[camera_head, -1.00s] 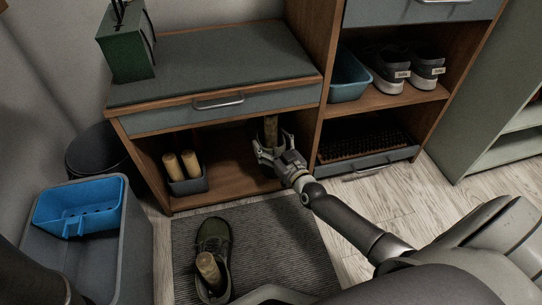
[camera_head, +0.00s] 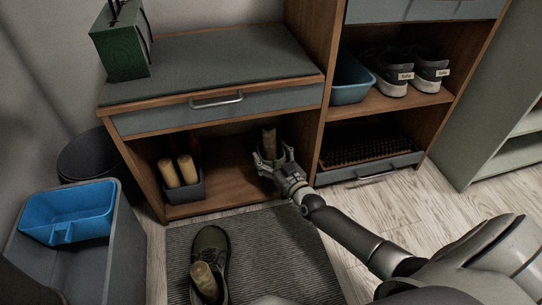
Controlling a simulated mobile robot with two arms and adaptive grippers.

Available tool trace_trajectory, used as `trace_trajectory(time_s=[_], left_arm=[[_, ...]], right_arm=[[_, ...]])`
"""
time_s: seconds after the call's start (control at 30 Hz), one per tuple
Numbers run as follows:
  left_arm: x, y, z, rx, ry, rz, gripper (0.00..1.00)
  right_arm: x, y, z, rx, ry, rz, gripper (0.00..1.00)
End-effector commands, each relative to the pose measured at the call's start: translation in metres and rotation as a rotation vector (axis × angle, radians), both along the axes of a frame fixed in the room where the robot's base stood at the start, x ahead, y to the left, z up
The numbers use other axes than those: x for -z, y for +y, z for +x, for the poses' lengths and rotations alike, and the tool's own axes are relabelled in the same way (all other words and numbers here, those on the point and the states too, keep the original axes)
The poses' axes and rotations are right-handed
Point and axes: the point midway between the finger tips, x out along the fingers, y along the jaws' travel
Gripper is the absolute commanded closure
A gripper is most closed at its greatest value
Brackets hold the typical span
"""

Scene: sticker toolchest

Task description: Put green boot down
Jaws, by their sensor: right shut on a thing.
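A green boot (camera_head: 211,243) with a tan cylinder (camera_head: 204,280) in its opening stands on the grey ribbed mat (camera_head: 274,242). My right gripper (camera_head: 267,157) is inside the open lower compartment of the bench (camera_head: 222,192), over its wooden shelf. My left gripper is not in view.
A small dark box (camera_head: 186,193) with tan cylinders stands left on the shelf. Sneakers (camera_head: 392,82) and a teal bin (camera_head: 351,84) fill the right shelf, above a brush tray (camera_head: 369,165). A grey tub with a blue basket (camera_head: 66,210) stands left.

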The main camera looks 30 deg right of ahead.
Motion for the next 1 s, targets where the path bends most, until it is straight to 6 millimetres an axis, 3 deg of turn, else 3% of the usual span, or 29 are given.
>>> trace_trajectory(time_s=[0.03, 0.07, 0.2, 0.67, 0.87, 1.0], left_arm=[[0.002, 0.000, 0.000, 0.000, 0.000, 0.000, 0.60], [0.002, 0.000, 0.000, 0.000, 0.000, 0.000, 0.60], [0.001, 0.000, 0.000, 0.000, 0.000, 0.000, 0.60], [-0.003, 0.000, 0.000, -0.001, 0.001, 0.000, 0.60], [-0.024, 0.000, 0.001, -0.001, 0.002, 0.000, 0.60], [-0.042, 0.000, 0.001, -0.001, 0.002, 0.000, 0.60]], right_arm=[[0.000, 0.000, 0.001, 0.001, -0.005, 0.000, 0.84], [0.002, 0.000, 0.000, 0.000, 0.000, 0.000, 0.23], [0.002, 0.000, 0.000, 0.000, 0.001, 0.000, 0.05], [-0.004, 0.000, 0.000, 0.000, 0.000, 0.001, 0.03], [-0.006, -0.001, -0.031, -0.001, 0.005, -0.001, 0.03], [-0.006, -0.001, -0.061, -0.001, 0.006, 0.000, 0.03]])
